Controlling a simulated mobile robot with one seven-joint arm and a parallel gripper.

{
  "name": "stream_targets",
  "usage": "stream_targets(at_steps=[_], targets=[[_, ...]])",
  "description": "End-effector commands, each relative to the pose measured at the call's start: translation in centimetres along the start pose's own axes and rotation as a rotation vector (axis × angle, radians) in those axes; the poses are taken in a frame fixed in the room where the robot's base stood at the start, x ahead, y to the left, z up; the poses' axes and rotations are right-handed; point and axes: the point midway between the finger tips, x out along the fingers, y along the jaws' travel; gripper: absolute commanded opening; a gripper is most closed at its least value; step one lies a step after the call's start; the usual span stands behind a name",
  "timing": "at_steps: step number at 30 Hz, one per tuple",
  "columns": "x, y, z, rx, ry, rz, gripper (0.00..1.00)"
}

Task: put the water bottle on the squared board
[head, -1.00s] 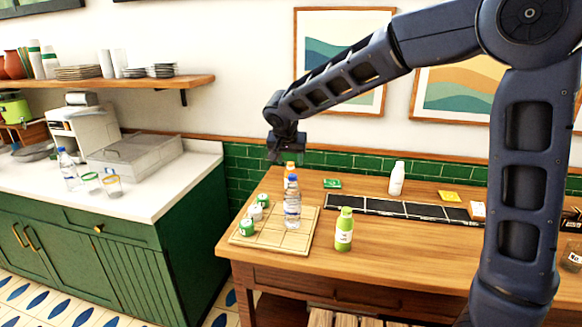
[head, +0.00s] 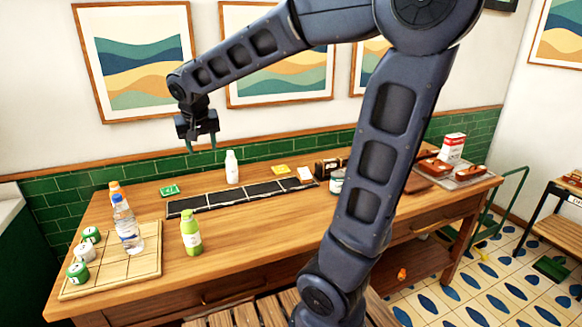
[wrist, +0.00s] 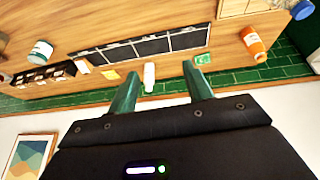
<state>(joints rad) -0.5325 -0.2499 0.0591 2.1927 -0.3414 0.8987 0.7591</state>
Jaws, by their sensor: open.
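The clear water bottle (head: 128,228), with a blue label and cap, stands upright on the squared board (head: 88,285) at the table's left end. The board is pale wood with marked squares.
Green and white cans (head: 78,271) stand on the board's left side. An orange bottle (head: 115,190) is just behind the water bottle, a green bottle (head: 191,232) to its right. A black strip (head: 240,196) and a white bottle (head: 231,167) lie further back. The front middle is clear.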

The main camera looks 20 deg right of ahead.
Motion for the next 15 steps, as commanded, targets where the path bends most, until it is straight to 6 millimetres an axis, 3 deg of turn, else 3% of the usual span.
stream_targets(at_steps=[1, 6, 15], targets=[[-0.5, 2.6, 0.7, 0.014, -0.004, 0.002, 0.5], [-1.4, 9.5, 3.9, 0.022, -0.027, 0.0, 0.5], [-2.5, 18.0, 11.6, 0.029, -0.038, -0.027, 0.5]])
